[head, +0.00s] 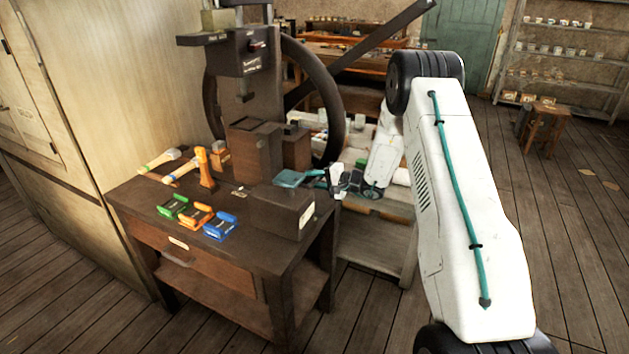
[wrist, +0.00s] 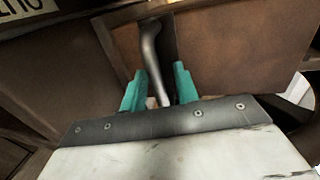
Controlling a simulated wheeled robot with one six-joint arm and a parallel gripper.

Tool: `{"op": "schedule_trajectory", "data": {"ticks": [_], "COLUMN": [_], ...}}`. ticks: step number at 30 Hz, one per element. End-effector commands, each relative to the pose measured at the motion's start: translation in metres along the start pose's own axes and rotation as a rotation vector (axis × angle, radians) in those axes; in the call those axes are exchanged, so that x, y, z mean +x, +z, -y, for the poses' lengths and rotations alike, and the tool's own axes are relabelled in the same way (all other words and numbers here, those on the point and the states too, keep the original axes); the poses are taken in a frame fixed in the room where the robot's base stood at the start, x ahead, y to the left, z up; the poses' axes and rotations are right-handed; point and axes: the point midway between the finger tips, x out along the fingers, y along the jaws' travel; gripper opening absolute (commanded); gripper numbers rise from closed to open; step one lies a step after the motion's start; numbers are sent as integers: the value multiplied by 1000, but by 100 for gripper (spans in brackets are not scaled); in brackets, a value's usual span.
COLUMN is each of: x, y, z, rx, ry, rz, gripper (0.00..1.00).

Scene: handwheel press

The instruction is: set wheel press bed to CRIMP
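The press (head: 262,85) stands on a dark table, with a large dark handwheel (head: 335,95) at its right. A low dark box (head: 280,208) with a pale label on its right end sits at the table's front right. Which setting the press bed is at cannot be read.
Green (head: 173,207), orange (head: 196,216) and blue (head: 220,228) blocks lie on the table's front left. A cluttered bench stands behind my arm. A wooden stool (head: 546,125) is at the far right. The right floor is open.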

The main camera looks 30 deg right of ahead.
Motion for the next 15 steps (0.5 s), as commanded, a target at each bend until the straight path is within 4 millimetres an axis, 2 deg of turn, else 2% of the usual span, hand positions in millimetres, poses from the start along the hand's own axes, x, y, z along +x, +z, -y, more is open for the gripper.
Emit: {"op": "schedule_trajectory", "data": {"ticks": [5, 15], "x": [-11, -65], "y": [0, 0], "z": [0, 0], "rx": [1, -1], "ry": [1, 1], "rz": [-1, 0], "gripper": [30, 30]}}
